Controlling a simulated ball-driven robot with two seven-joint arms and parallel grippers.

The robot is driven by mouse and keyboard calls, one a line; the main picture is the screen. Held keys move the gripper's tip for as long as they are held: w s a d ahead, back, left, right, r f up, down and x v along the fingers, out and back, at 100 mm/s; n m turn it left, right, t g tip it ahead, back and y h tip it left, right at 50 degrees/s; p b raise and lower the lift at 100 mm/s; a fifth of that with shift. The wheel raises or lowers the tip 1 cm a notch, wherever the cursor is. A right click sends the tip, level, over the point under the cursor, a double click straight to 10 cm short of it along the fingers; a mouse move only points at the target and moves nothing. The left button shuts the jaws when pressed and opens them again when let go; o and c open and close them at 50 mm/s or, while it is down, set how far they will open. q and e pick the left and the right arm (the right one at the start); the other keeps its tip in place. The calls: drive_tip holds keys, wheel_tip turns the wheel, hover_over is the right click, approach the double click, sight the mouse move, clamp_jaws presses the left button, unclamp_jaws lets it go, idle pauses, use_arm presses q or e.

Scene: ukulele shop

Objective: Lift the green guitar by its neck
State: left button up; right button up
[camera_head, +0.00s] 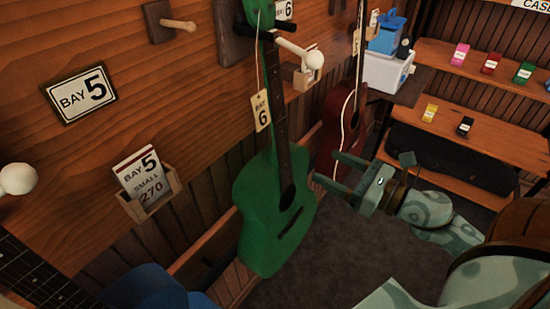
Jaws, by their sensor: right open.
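The green guitar (270,223) hangs upright, slightly tilted, against the wooden wall in the middle of the view. Its dark-fretted neck (277,95) runs up past a white-tipped peg (313,59), and a "BAY 6" tag (261,110) hangs on a string beside the neck. The top of the guitar is cut off by the frame edge. My right gripper (328,169) is open and empty. Its fingers point left, to the right of the guitar's body near the neck joint, and appear apart from it. My left gripper is not in view.
A dark red guitar (340,125) hangs behind my right gripper. A blue guitar (155,288) is at the lower left. Pegs and a "BAY 5" card holder (150,190) stick out from the wall. Shelves (470,125) stand at right; grey floor (345,262) lies below.

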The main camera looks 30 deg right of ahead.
sight(284, 144)
drive_tip(key=p+x, duration=0.2)
drive_tip(key=x, duration=0.7)
drive_tip(key=shift+w+d, duration=0.1)
drive_tip(key=shift+w, duration=0.6)
drive_tip(key=p+x, duration=0.1)
drive_tip(key=x, duration=0.4)
drive_tip(key=shift+a+f, duration=0.15)
drive_tip(key=shift+a, duration=0.1)
drive_tip(key=shift+s, duration=0.15)
clamp_jaws()
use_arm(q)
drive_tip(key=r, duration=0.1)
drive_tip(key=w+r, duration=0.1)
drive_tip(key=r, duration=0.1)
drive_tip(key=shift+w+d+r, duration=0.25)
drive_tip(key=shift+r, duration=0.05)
